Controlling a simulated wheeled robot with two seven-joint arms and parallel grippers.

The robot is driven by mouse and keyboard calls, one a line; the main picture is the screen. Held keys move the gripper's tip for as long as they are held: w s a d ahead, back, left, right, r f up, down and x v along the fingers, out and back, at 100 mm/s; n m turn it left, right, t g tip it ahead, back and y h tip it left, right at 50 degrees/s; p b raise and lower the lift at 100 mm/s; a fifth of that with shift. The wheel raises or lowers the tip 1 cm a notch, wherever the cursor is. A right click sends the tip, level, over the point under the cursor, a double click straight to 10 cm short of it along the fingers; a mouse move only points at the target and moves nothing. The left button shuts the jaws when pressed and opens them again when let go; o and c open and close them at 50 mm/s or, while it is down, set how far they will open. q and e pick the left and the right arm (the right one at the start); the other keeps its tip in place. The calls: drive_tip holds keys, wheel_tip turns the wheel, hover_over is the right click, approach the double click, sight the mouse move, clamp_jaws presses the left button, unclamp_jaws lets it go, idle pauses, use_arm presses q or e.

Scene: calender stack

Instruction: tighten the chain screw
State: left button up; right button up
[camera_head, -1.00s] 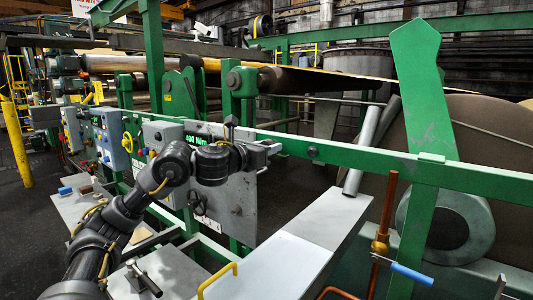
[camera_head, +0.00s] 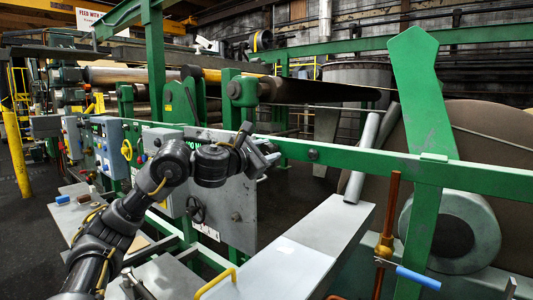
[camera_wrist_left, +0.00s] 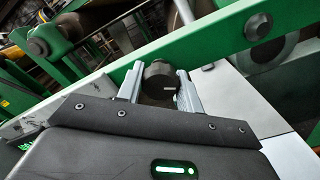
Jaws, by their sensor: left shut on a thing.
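A dark round screw head (camera_wrist_left: 160,82), which I take to be the chain screw, sits between the two grey fingers of my left gripper (camera_wrist_left: 160,88) in the left wrist view. The fingers are shut on it. A green rail runs just behind it. In the head view my left gripper (camera_head: 268,158) is tilted in front of the green rail (camera_head: 360,158), beside a grey panel (camera_head: 236,205). The screw cannot be made out there. No chain can be made out. My right gripper is not in view.
A copper pipe (camera_head: 391,205) with a blue-handled lever (camera_head: 417,278) stands at the lower right. A grey flat-topped beam (camera_head: 322,222) and a yellow handle (camera_head: 216,281) are in front. A large brown roll (camera_head: 500,135) stands on the right. Control boxes (camera_head: 110,145) line the left.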

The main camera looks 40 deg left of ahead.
use_arm(q)
drive_tip(key=shift+f, duration=0.1)
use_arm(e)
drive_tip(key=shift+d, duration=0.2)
use_arm(q)
drive_tip(key=o, duration=1)
drive_tip(key=shift+s, duration=0.5)
drive_tip(key=s+b, duration=0.1)
drive_tip(key=s, duration=0.9)
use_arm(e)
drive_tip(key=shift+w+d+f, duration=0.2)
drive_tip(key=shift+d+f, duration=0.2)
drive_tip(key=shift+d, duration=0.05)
use_arm(q)
drive_tip(key=shift+w+d, duration=0.1)
